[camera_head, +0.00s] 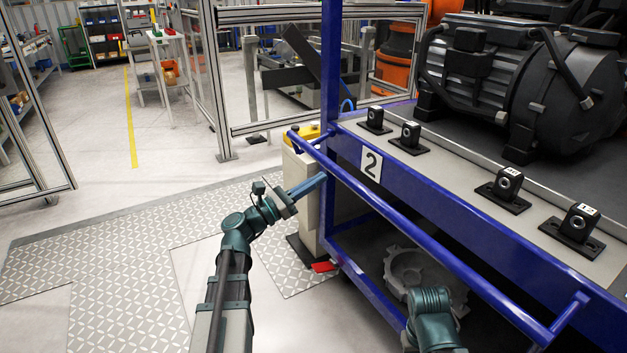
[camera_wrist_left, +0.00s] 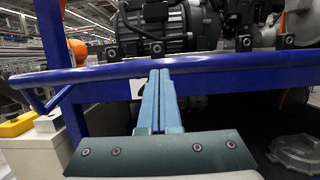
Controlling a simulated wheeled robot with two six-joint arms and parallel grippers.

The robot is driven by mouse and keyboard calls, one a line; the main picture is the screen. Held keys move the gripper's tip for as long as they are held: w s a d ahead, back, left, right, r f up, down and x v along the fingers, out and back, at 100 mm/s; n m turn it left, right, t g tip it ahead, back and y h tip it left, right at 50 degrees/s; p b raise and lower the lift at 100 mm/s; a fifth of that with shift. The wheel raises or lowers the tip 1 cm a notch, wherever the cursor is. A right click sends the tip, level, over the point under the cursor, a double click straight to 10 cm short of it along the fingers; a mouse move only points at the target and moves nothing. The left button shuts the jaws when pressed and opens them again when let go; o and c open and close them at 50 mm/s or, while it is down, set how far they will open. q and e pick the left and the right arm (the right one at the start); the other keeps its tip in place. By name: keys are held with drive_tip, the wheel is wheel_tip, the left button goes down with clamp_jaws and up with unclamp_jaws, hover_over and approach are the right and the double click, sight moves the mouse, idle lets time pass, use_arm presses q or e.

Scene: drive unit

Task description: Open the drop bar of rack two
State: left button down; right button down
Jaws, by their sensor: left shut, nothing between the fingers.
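Rack two is the blue frame with a white "2" plate (camera_head: 371,163) on its front beam. Its drop bar (camera_head: 436,246) is a blue tube running across the front, held out from the beam by short end arms. In the left wrist view the bar (camera_wrist_left: 230,64) crosses the picture just beyond the fingertips. My left gripper (camera_head: 318,181) is shut and empty, its blue fingers pointing at the bar near its far left end. In the left wrist view the fingertips (camera_wrist_left: 160,74) overlap the bar's lower edge; I cannot tell whether they touch. A teal part of my right arm shows at the bottom; its gripper is hidden.
A black motor unit (camera_head: 530,85) sits on the rack top behind several black mounting blocks (camera_head: 505,185). A round grey casting (camera_head: 410,268) lies on the lower shelf. A pale post (camera_head: 301,195) stands by the rack's left end. The floor to the left is open.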

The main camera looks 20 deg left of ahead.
use_arm(q)
drive_tip(key=r+v, duration=0.1)
drive_tip(key=v, duration=0.8)
drive_tip(key=shift+s+a+r, duration=0.25)
drive_tip(key=shift+s+a, duration=0.15)
drive_tip(key=shift+s, duration=0.1)
use_arm(e)
drive_tip(key=shift+f, duration=0.6)
